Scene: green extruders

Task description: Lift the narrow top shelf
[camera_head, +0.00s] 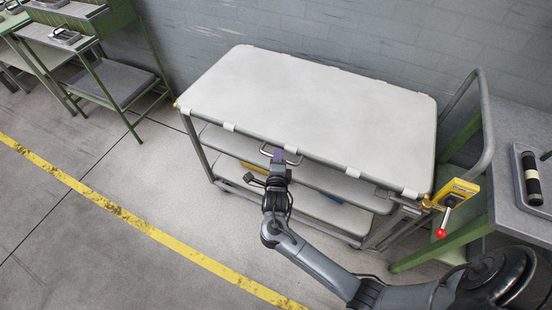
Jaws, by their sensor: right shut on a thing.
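A wheeled cart with a wide white top panel (310,105) stands against the wall. The top panel lies flat and has white clips along its front edge. A thin metal handle (293,160) juts out at the middle of that front edge. My right gripper (278,156) is shut on the handle, with the arm reaching in from the lower right. The fingertips are small here and partly hide the handle. Lower shelves (335,181) show beneath the top, partly hidden by it and by my arm. My left gripper is not in view.
A yellow control box with a red-knobbed lever (446,215) sits at the cart's right end. A curved grey rail (487,130) and a green-legged table (515,205) stand beyond it. Green workbenches (115,80) stand at left. The floor in front is clear, crossed by a yellow line (130,217).

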